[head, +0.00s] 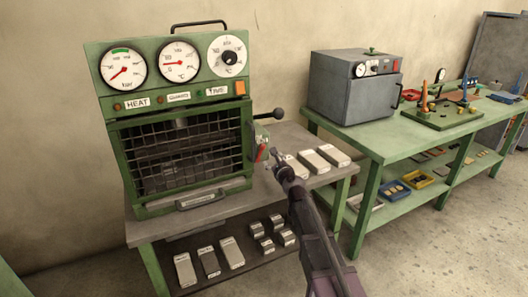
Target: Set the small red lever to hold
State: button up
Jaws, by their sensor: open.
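The small red lever (261,153) sits on a light plate on the right side of the green machine (118,212). It stands roughly upright, leaning a little; the plate's markings are too small to read. My gripper (273,155) is open and just right of the lever, with its fingertips close to it. I cannot tell whether they touch. A larger dark lever with a ball knob (278,113) sticks out above the red one.
Several grey blocks (314,161) lie on the machine's table right of my gripper, and more blocks (232,252) lie on the shelf below. A green bench (345,143) with a grey oven (352,87) stands to the right. A mesh guard (180,150) covers the machine's front.

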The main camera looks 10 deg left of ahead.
aim_at(264, 148)
jog(key=s+m, duration=0.1)
jog(key=s+d+m, duration=0.1)
jog(key=s+m, duration=0.1)
jog(key=s, duration=0.1)
jog(key=shift+s+d+r+m+y+b, duration=0.1)
jog(key=shift+d+m+y+b, duration=0.2)
jog(key=shift+m+y, duration=0.1)
jog(key=shift+s+d+r+m, duration=0.15)
jog(key=shift+s+m, duration=0.3)
jog(key=shift+m, duration=0.15)
jog(key=shift+w, duration=0.1)
jog(key=x, duration=1.3)
jog(key=shift+w+r, duration=0.2)
jog(key=shift+w, duration=0.15)
grip_shut()
